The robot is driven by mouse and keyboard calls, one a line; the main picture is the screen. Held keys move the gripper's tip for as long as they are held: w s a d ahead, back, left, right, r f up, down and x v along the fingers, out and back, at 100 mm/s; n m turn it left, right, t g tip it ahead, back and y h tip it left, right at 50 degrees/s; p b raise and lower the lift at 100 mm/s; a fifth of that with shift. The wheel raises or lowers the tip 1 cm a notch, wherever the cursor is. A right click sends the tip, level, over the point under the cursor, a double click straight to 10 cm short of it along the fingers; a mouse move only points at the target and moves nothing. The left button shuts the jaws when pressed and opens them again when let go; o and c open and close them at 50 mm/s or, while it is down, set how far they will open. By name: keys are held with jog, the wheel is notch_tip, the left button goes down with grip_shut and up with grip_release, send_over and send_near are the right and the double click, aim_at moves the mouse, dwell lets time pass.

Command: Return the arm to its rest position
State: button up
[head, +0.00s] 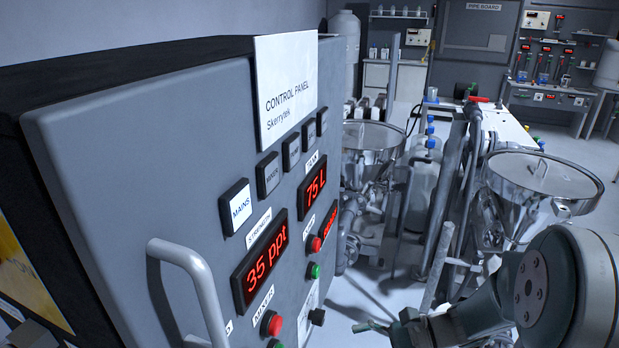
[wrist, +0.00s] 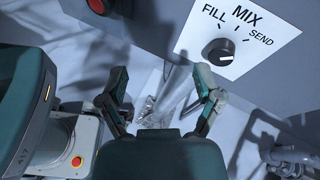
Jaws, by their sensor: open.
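My gripper (wrist: 160,80) is open in the wrist view, its two green fingers apart with nothing between them. The fingers are just below a white dial plate marked FILL, MIX and SEND, apart from its black selector knob (wrist: 218,52). The knob's white mark points to the right side. In the head view my arm (head: 565,285) comes in at the lower right, and my gripper (head: 395,328) shows partly at the bottom edge, right of the control panel (head: 130,150).
The control panel fills the left, with a grey handle (head: 190,275) sticking out and displays reading 35 ppt (head: 265,262) and 75 L (head: 314,184). A steel hopper (head: 372,140) stands behind it; another hopper (head: 540,180) is close behind my arm. Grey floor shows between.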

jog(key=s+d+r+n+t+h, duration=0.5)
jog(key=s+r+n+h, duration=0.5)
jog(key=n+h, duration=0.4)
jog(key=shift+d+r+n+h, duration=0.15)
jog(key=shift+r+n+h, duration=0.15)
jog(key=shift+r+n, duration=0.3)
